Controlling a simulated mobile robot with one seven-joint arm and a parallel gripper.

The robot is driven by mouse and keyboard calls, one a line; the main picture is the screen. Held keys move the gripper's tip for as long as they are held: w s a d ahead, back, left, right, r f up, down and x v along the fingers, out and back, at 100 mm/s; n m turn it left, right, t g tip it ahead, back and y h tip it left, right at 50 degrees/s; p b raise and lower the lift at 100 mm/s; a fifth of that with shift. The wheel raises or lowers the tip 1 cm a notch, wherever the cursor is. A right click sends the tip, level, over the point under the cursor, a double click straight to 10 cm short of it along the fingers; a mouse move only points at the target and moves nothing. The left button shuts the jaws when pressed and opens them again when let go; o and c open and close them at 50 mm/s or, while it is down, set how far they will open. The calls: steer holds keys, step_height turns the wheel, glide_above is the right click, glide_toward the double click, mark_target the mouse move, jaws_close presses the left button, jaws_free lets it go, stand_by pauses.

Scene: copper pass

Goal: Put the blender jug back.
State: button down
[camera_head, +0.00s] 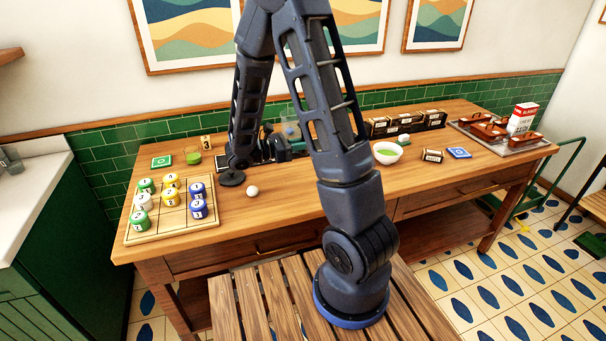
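A small pale-blue, see-through shape (290,130) shows between my arm links at the back of the table; it may be the blender jug, but it is too small and covered to be sure. My forearm comes down at the left of it, and my gripper (284,150) appears as dark parts low over the table beside it. I cannot make out the fingers, nor whether they hold or touch anything. No blender base can be told apart; my upper arm hides part of the table's middle.
A wooden board (170,232) with several numbered jars stands at the left. A white ball (252,191) lies near the front. A white bowl (387,153) with green content, a box row (405,122) and a tray (515,146) stand right. The front middle has bare wood.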

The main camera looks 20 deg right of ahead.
steer(key=shift+f, duration=6)
steer(key=c, duration=1.4)
jaws_free()
steer(key=shift+c, duration=0.2)
steer(key=shift+a, duration=0.2)
steer(key=a, duration=0.7)
